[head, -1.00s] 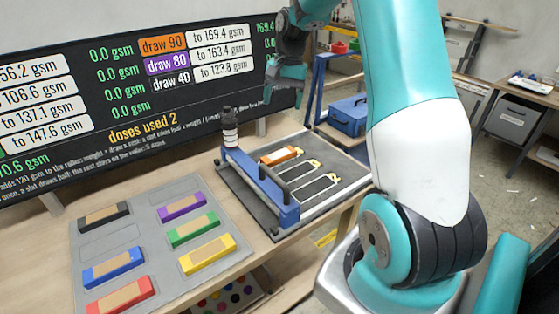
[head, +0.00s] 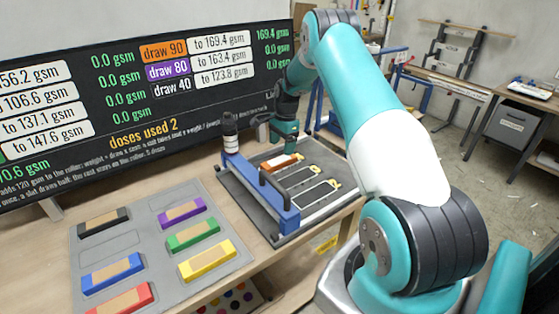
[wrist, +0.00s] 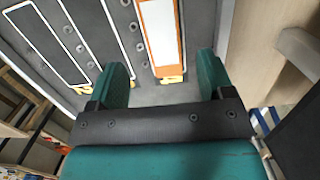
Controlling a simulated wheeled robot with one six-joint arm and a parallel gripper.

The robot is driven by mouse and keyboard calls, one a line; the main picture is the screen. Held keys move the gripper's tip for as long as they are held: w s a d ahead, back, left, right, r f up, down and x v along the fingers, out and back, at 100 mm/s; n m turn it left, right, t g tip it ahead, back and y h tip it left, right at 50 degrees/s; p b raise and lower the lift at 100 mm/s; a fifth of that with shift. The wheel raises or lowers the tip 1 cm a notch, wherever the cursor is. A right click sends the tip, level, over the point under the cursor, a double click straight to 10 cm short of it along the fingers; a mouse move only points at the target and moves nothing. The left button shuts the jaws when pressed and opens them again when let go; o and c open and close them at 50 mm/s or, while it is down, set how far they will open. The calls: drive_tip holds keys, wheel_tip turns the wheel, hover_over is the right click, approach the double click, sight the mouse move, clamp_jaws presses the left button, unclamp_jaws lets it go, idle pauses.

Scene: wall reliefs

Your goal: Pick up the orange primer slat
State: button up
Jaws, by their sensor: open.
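The orange primer slat (head: 283,162) lies in the far slot of the grey slotted board (head: 252,203). In the wrist view the orange slat (wrist: 161,38) has a white face and an orange border, and it lies ahead of and between my fingers. My gripper (wrist: 163,72) is open and empty, its two teal fingers apart on either side of the slat's near end. In the head view my gripper (head: 285,142) hangs just above and behind the slat's far end. The exact height gap to the slat cannot be told.
A blue bar with black handles (head: 262,193) stands along the board's left side, with a dark bottle (head: 230,135) at its far end. Two empty outlined slots lie beside the slat. A grey tray of several coloured slats (head: 160,235) lies to the left.

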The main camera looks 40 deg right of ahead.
sight(279, 160)
drive_tip(key=shift+w+a+f+p, duration=0.15)
drive_tip(key=shift+f+p, duration=0.45)
drive_tip(key=shift+f, duration=0.95)
drive_tip(key=shift+w+a+f+p, duration=0.15)
drive_tip(key=shift+f+p, duration=0.45)
drive_tip(key=shift+f, duration=0.95)
drive_tip(key=shift+s, duration=0.1)
drive_tip(key=c, duration=1.1)
drive_tip(key=shift+r, duration=0.1)
